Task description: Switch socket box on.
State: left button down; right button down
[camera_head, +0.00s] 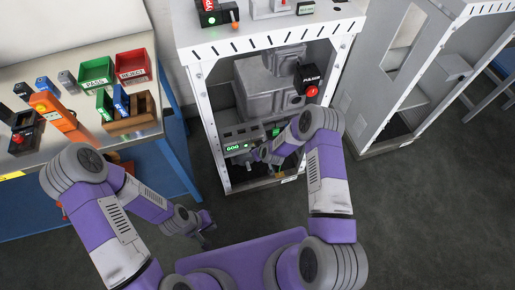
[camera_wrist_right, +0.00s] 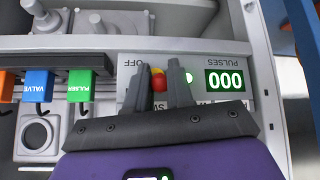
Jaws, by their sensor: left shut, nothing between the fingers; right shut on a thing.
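The socket box (camera_head: 232,133) is a grey unit low inside the white dispenser frame. Its lit green display (camera_wrist_right: 225,80) reads 000 beside the word PULSES. A small red and yellow switch knob (camera_wrist_right: 158,83) sits on its panel near an OFF label (camera_wrist_right: 133,63). My right gripper (camera_wrist_right: 159,68) is shut on this knob, one dark finger on each side. In the head view my right gripper (camera_head: 259,153) is at the box front, partly hidden by its arm. My left gripper (camera_head: 207,240) hangs low at the left of the frame, shut and empty.
Blue VALVE (camera_wrist_right: 37,84) and green PULSER (camera_wrist_right: 87,85) plugs sit left of my right gripper. A PULSE box with a red button (camera_head: 312,90) hangs on the frame's right post. A bench with green PASS (camera_head: 97,72) and red REJECT bins (camera_head: 134,65) stands left.

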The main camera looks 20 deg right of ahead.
jog(key=shift+d, duration=0.1)
jog(key=c, duration=1)
grip_release()
jog(key=p+v, duration=0.2)
jog(key=v, duration=0.5)
jog(key=shift+s+r, duration=0.15)
jog(key=shift+s, duration=0.05)
jog(key=s+a+m+g+y, duration=0.1)
jog(key=s+a+m+g, duration=0.1)
jog(key=s, duration=0.6)
jog(key=s+a+r+m+g+y, duration=0.1)
jog(key=s+a+m+g, duration=0.1)
jog(key=s, duration=0.6)
jog(key=s+a+m+g, duration=0.2)
jog(key=s+a+g, duration=0.1)
jog(key=s, duration=0.5)
jog(key=shift+s+r+y, duration=0.15)
jog(key=shift+r+y, duration=0.2)
jog(key=shift+y, duration=0.05)
